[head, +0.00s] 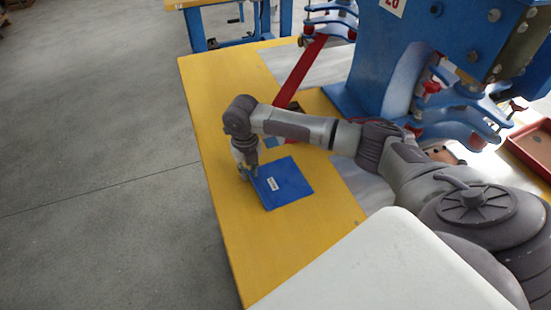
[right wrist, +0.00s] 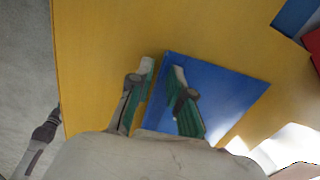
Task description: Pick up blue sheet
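The blue sheet (head: 290,180) lies flat on the yellow table (head: 222,105), near its left edge. It has a small white label. In the right wrist view the sheet (right wrist: 232,95) is below and partly hidden by a finger. My right gripper (head: 248,174) points down at the sheet's left edge. In the right wrist view the right gripper (right wrist: 162,68) is open, with one finger over the sheet and the other just outside its left edge. I cannot tell whether a finger touches the sheet.
A blue machine (head: 385,70) with a red bar (head: 303,72) stands on the table behind my right arm. Another small blue piece (head: 273,142) lies behind the arm. A red tray (head: 532,148) is at the far right. The table in front of the sheet is clear.

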